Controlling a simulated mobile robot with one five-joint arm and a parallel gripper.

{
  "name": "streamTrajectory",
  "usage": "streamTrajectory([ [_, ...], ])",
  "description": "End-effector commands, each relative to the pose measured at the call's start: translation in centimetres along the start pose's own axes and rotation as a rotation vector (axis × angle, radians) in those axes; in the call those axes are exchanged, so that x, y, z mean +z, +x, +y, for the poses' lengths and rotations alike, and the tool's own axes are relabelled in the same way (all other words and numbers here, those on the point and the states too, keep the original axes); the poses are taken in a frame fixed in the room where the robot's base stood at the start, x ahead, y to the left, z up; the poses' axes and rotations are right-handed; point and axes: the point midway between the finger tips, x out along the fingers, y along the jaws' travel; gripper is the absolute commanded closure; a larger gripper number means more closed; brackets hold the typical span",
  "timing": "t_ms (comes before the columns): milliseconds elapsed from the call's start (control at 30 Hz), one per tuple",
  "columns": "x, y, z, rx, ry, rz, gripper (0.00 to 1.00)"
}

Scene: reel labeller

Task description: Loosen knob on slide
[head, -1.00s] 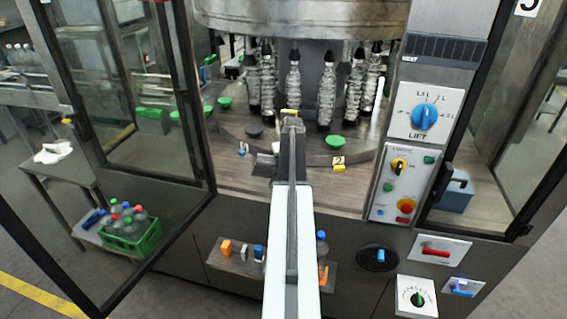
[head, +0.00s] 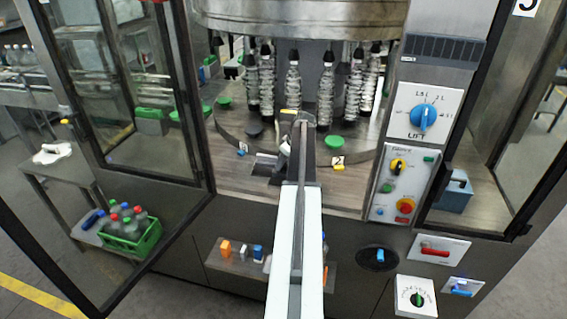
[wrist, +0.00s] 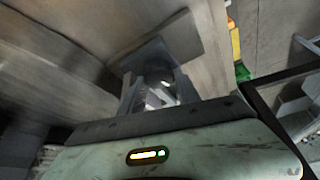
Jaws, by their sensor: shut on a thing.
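The slide (head: 263,166) is a grey metal block on the machine's table edge, left of my arm in the head view. In the wrist view its flat plate (wrist: 188,38) lies beyond the jaws. A dark round knob (wrist: 160,74) shows at the plate, blurred and partly covered. My gripper (wrist: 155,97) is shut around the knob, with its pale body filling the bottom of the wrist view. In the head view my arm hides most of the knob and the jaws.
Wrapped bottles (head: 326,95) hang from the carousel behind the slide. Green discs (head: 334,142) and a yellow tag (head: 338,167) sit on the table. A control panel (head: 402,187) stands to the right. The open glass door (head: 165,150) is at left, with a green bottle crate (head: 135,240) beyond.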

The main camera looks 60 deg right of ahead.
Motion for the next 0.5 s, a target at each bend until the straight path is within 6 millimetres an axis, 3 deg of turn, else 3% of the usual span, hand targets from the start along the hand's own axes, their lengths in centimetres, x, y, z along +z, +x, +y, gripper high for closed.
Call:
streamTrajectory([
  [467,0.01,0.02,-0.05,-0.006,-0.013,-0.001,1.00],
  [500,0.01,0.02,-0.05,-0.006,-0.013,-0.001,0.56],
])
